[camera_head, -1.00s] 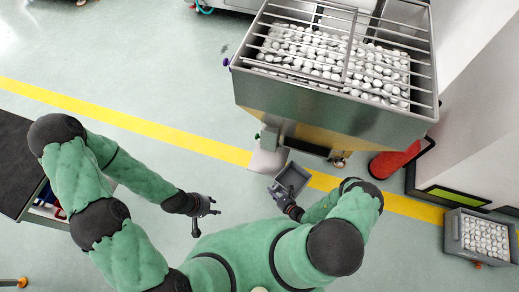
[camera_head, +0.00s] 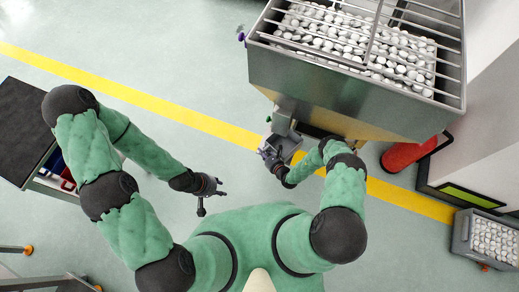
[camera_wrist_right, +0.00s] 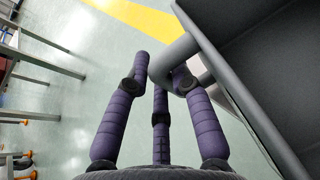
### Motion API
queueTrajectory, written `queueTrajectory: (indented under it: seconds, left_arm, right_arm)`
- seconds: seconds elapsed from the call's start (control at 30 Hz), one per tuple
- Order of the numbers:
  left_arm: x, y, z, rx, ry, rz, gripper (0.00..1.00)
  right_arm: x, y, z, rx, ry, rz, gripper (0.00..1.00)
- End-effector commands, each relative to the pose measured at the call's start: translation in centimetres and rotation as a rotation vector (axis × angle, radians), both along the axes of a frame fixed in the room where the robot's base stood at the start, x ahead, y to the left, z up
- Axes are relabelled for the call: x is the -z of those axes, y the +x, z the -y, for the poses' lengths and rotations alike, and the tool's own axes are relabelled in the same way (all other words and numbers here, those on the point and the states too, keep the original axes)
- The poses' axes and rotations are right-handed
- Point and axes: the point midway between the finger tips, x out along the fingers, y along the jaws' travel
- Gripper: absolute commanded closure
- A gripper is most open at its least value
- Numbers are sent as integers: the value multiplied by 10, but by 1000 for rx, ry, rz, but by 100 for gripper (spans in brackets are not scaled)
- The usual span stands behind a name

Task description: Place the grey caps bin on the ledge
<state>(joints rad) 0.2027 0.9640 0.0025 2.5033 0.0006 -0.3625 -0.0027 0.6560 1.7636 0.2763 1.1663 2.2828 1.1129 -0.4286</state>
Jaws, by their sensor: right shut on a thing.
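The grey caps bin (camera_head: 289,146) is in front of the steel hopper, just under its lower front edge. It looks empty in the head view. My right gripper (camera_head: 267,154) is shut on the bin's left side. In the right wrist view, the purple fingers (camera_wrist_right: 163,72) close around a grey bar on the edge of the bin (camera_wrist_right: 255,65), which fills the right side. A grey bracket (camera_head: 283,118) on the hopper's front is right behind the bin. I cannot tell whether the bin touches it or any ledge. My left gripper (camera_head: 212,197) is open and empty, over bare floor.
The hopper (camera_head: 335,95) is full of white caps under bars. A red cylinder (camera_head: 408,153) stands to its right. Another grey bin of caps (camera_head: 462,239) is at the far right. A dark-topped cart (camera_head: 35,130) is at the left. The floor between is clear.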

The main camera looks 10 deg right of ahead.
Motion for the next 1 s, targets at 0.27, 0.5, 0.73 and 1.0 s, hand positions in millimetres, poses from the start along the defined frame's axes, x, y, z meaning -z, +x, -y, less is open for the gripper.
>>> queueTrajectory:
  seconds: [0.27,0.5,0.73,1.0]
  left_arm:
    - [10,0,0,0,0,0,60]
    - [24,0,0,0,0,0,60]
    - [22,0,0,0,0,0,60]
    - [22,0,0,0,0,0,60]
  right_arm:
    - [1,26,-11,-5,-2,4,100]
    - [16,32,-14,0,-1,0,100]
    - [14,33,-13,-1,-1,2,100]
    - [17,32,-13,0,0,0,54]
